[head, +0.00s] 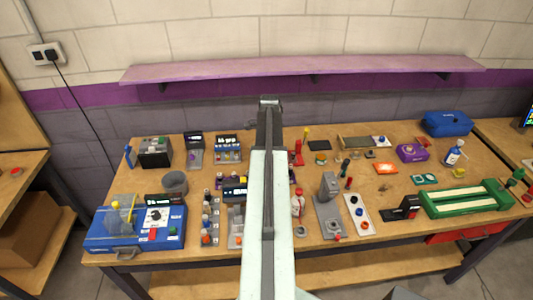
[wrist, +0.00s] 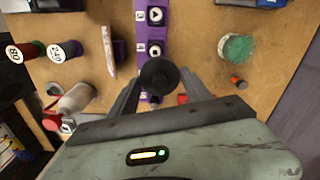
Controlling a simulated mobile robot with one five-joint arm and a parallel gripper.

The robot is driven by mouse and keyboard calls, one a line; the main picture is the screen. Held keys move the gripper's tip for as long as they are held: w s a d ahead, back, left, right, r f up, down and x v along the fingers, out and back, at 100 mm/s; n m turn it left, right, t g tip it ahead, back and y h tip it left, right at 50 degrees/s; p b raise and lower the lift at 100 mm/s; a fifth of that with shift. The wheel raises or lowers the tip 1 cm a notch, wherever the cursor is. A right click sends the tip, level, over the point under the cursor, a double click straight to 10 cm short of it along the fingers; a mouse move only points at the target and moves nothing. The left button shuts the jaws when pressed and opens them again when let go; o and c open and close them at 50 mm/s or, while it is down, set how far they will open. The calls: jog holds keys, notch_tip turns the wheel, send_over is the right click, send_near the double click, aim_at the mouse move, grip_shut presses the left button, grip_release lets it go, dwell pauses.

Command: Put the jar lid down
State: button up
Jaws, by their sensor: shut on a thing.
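In the wrist view a round black jar lid (wrist: 159,75) sits between the fingertips of my gripper (wrist: 158,82). My gripper is shut on it and holds it in front of a purple strip with buttons (wrist: 155,22). The lid's height above the bench cannot be told. In the head view my arm runs up the middle, with my gripper (head: 269,101) at its far end; the lid cannot be made out there.
In the wrist view a round greenish jar-like thing (wrist: 237,47) stands right of the lid, with bare wood around it. Two labelled cylinders (wrist: 66,50) and a bottle (wrist: 76,99) are at left. The head view shows a crowded workbench (head: 290,262) and a purple shelf (head: 300,68) behind.

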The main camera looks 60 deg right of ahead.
jog(key=w+d, duration=0.3)
jog(key=w, duration=0.5)
jog(key=f+b, duration=0.9)
jog(key=f, duration=0.1)
jog(key=shift+s+b, duration=0.2)
jog(key=shift+b, duration=0.2)
jog(key=shift+r, duration=0.3)
jog(key=shift+f, duration=0.15)
jog(key=o, duration=1)
jog(key=shift+o, duration=0.2)
notch_tip(320, 180, up, 12)
jog(key=p, duration=1.2)
jog(key=shift+r+p, duration=0.25)
jog(key=shift+p, duration=0.05)
